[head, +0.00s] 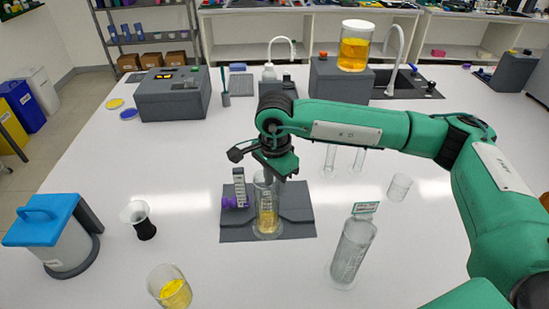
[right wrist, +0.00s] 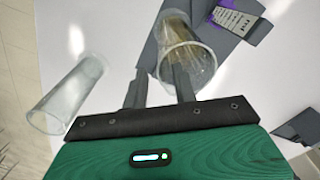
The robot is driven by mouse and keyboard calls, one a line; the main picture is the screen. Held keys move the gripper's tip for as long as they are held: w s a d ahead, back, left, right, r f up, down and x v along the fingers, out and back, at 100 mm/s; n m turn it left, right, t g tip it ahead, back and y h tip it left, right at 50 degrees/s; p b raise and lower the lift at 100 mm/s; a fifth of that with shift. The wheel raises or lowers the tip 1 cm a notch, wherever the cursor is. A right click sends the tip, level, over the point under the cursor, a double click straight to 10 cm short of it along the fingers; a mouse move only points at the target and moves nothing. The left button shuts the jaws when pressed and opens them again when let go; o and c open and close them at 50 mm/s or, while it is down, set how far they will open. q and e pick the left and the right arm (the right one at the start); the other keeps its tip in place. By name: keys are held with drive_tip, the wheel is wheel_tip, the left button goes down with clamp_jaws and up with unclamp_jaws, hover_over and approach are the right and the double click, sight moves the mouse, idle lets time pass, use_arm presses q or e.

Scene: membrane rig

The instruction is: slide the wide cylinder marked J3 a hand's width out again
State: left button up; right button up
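A clear graduated cylinder with yellow liquid (head: 267,222) stands upright on a grey mat (head: 235,229). My right gripper (head: 270,178) is at its top. In the right wrist view, the fingers of the right gripper (right wrist: 158,90) are apart; one is left of the cylinder's rim (right wrist: 205,62), the other overlaps its mouth. I cannot tell whether they touch it. A wide, clear cylinder (head: 350,252) with a pale green tag (head: 365,208) stands to the right of the mat. I cannot read J3 on either cylinder. My left gripper is out of view.
A purple-based stand with a label strip (head: 240,188) is on the mat's left. A yellow-filled beaker (head: 173,290), a dark-based white funnel-like vessel (head: 139,218) and a blue-lidded container (head: 55,232) stand left. White table is free between mat and grey device (head: 174,95).

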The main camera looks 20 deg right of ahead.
sight(267, 205)
drive_tip(key=shift+f+p, duration=0.55)
drive_tip(key=shift+f, duration=1.7)
clamp_jaws()
